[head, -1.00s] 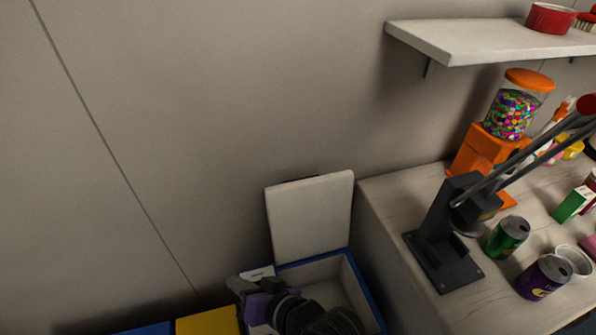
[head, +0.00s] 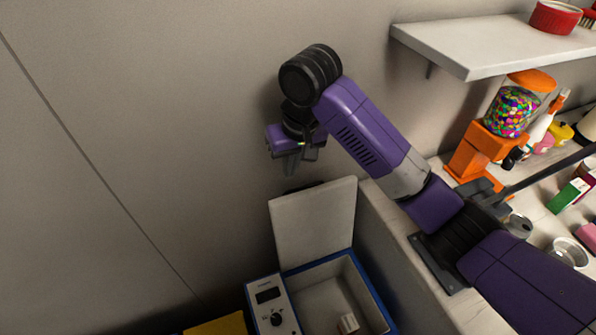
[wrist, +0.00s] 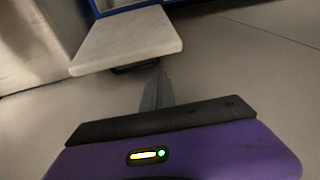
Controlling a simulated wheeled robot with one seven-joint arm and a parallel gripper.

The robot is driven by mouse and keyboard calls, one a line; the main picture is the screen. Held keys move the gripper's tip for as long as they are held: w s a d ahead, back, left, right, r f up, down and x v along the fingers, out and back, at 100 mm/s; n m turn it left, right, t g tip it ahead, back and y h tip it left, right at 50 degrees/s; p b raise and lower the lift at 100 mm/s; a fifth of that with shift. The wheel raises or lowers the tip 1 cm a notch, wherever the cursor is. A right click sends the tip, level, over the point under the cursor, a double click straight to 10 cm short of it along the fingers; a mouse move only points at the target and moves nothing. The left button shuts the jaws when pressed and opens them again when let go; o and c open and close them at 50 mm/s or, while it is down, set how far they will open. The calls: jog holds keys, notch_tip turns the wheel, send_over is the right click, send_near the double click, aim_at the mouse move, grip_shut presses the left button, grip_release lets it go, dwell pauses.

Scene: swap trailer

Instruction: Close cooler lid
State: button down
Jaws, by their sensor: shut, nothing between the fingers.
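The cooler (head: 372,300) is a blue-rimmed box with a pale interior, low in the head view. Its white lid (head: 313,222) stands open and upright near the wall. In the wrist view the lid (wrist: 128,38) shows at the upper left, beyond the fingertips. My gripper (head: 291,168) is shut and empty, pointing down above the top edge of the lid at its left, apart from it. In the wrist view its closed fingers (wrist: 156,92) point toward the lid's edge.
A white control panel with a dial (head: 270,308) sits on the cooler's left side. A counter at right holds an orange candy machine (head: 484,150), cans and a metal bowl (head: 567,252). A white shelf (head: 470,45) juts from the wall above. The wall at left is clear.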

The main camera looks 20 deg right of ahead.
jog(key=shift+g+h, duration=0.3)
jog(key=shift+h, duration=0.1)
jog(key=d+f, duration=0.1)
jog(key=f, duration=0.1)
jog(key=w+f+b, duration=0.1)
jog(key=f, duration=0.2)
jog(key=w+d+f, duration=0.1)
jog(key=f, duration=0.2)
jog(key=shift+d+f, duration=0.15)
jog(key=shift+d, duration=0.2)
jog(key=shift+s+b, duration=0.1)
jog(key=shift+b, duration=0.2)
